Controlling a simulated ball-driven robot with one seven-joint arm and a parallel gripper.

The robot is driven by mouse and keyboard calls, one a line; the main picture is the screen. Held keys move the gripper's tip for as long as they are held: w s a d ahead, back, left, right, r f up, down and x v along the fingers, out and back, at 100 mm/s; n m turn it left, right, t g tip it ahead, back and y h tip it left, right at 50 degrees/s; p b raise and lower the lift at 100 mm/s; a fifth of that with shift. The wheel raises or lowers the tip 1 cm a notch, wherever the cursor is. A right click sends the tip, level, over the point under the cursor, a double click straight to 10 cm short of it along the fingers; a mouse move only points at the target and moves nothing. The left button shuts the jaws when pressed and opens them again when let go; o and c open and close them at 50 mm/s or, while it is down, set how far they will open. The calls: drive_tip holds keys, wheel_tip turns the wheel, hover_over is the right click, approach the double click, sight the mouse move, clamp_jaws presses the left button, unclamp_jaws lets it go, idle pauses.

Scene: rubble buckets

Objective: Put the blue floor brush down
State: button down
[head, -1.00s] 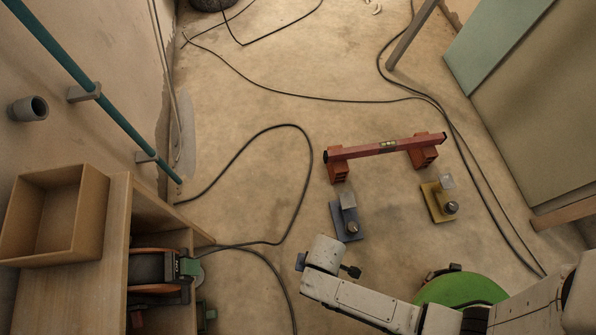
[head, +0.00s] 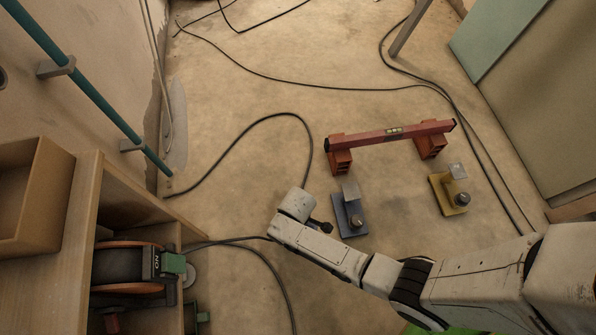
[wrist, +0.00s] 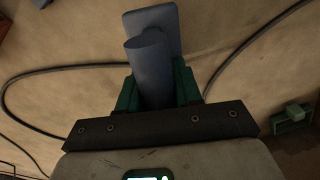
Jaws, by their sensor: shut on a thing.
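The blue floor brush (wrist: 152,62) is in my gripper (wrist: 158,88) in the wrist view. My gripper's two green fingers are shut on its round blue handle, one on each side. A flat blue part of the brush lies beyond the handle, with bare floor around it. Whether the brush touches the floor I cannot tell. In the head view, I cannot make out the brush or my fingers; my arm is in the way.
A red spirit level (head: 391,133) rests on two red-orange blocks. A blue-based stand (head: 350,219) and a yellow-based stand (head: 449,194) are near it. A wooden cabinet (head: 72,228) holds a cable reel (head: 128,268). Black cables (head: 303,130) cross the floor. Open floor lies left of the level.

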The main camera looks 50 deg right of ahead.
drive_tip(key=shift+s+f+b, duration=0.1)
drive_tip(key=shift+f+b, duration=0.4)
drive_tip(key=shift+f, duration=0.9)
drive_tip(key=shift+f, duration=0.1)
drive_tip(key=c, duration=0.8)
unclamp_jaws()
drive_tip(key=shift+o, duration=0.2)
wheel_tip(320, 180, up, 12)
drive_tip(key=p, duration=0.7)
drive_tip(key=s+d+r+m, duration=0.2)
drive_tip(key=s+r, duration=0.1)
drive_tip(key=r, duration=0.4)
drive_tip(key=s+d+r+m, duration=0.2)
drive_tip(key=s+d+r, duration=0.1)
drive_tip(key=r, duration=0.4)
drive_tip(key=s+d+r+m+t, duration=0.1)
drive_tip(key=s+d+r+m, duration=0.1)
drive_tip(key=r, duration=0.5)
drive_tip(key=shift+s+d+r+m, duration=0.3)
drive_tip(key=shift+s+r, duration=0.1)
drive_tip(key=shift+s, duration=0.45)
